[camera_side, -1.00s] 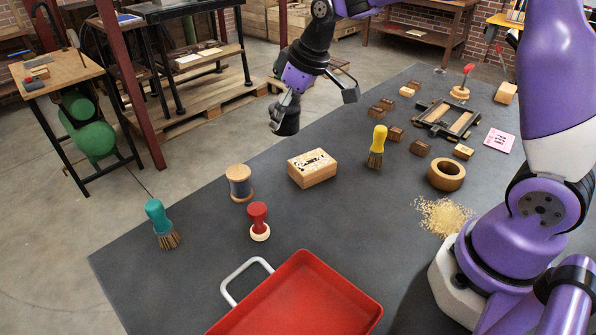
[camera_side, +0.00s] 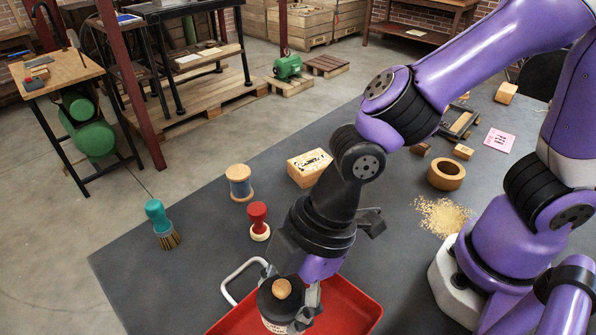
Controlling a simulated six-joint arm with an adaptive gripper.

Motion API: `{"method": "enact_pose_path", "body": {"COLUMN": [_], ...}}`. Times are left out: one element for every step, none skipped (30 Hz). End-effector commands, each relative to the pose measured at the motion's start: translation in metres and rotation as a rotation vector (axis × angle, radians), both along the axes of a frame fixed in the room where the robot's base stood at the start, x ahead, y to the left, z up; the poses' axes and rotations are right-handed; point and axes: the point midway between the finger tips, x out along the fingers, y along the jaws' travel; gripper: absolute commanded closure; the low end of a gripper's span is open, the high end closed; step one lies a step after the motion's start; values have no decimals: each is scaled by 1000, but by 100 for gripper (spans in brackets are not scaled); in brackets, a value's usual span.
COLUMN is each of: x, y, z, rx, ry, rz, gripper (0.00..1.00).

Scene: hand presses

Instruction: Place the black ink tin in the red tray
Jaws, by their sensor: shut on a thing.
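The black ink tin (camera_side: 269,302) has a round wooden knob on top and a pale label low on its side. My gripper (camera_side: 290,293) is shut on the tin, with a finger showing at its right side. The tin looks upright and is over the red tray (camera_side: 356,306) in the picture. I cannot tell whether it touches the tray floor. My gripper and the tin hide much of the tray, and its near part runs out of frame.
The tray's white handle (camera_side: 232,281) sticks out at the left. A red stamp (camera_side: 258,221), a thread spool (camera_side: 239,182), a wooden block (camera_side: 307,167) and a teal brush (camera_side: 161,223) stand behind the tray. A wooden ring (camera_side: 446,174) stands right. The table's left front is clear.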

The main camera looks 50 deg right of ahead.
Motion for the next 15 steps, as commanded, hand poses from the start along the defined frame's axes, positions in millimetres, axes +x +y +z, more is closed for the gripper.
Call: {"method": "enact_pose_path", "body": {"x": [-1,-1,0,0,0,0,0,0,0,0,1,1,1,1,1], "y": [-1,-1,0,0,-1,-1,-1,0,0,0,0,0,0,0,0], "z": [-7,-12,-19,-23,-27,-32,-34,-36,-37,-37,-36,-36,-36,-36,-36], "rx": [-3,-3,-3,-3,-3,-3,-3,-1,0,0,1,1,1,1,1], "ry": [3,3,3,3,3,2,2,0,-1,-1,-2,-2,-2,-2,-2], "rz": [0,-1,-1,-1,-1,-2,-2,-2,-1,-2,-2,-2,-2,-2,-2], "gripper": [88,88,88,88,88,88,88,88,88,88,88,88,88,88,88]}}
